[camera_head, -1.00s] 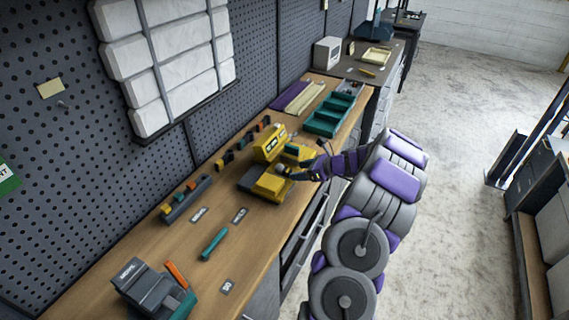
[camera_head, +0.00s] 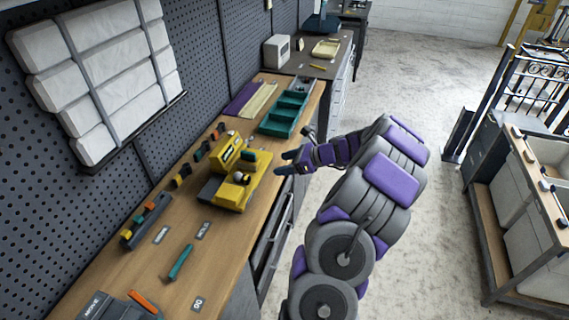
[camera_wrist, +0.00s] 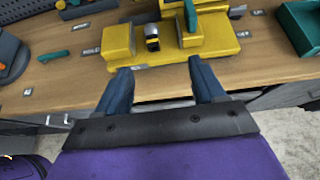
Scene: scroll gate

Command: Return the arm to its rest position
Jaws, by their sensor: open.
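My arm is purple and grey and reaches from the lower right toward the workbench in the head view. My gripper (camera_head: 285,164) is just off the front edge of the bench, right of the yellow machine (camera_head: 232,190), and apart from it. In the wrist view my gripper (camera_wrist: 160,85) shows two blue fingers spread wide with nothing between them. The yellow machine (camera_wrist: 205,48) stands on the bench beyond the fingertips. It has a round light knob on its body.
The wooden workbench (camera_head: 150,255) carries a teal tray (camera_head: 285,113), a teal-handled tool (camera_head: 180,262) and labels. A pegboard wall (camera_head: 215,60) stands behind it. A second bench (camera_head: 515,190) stands at the right. Concrete floor (camera_head: 420,75) lies clear between the benches.

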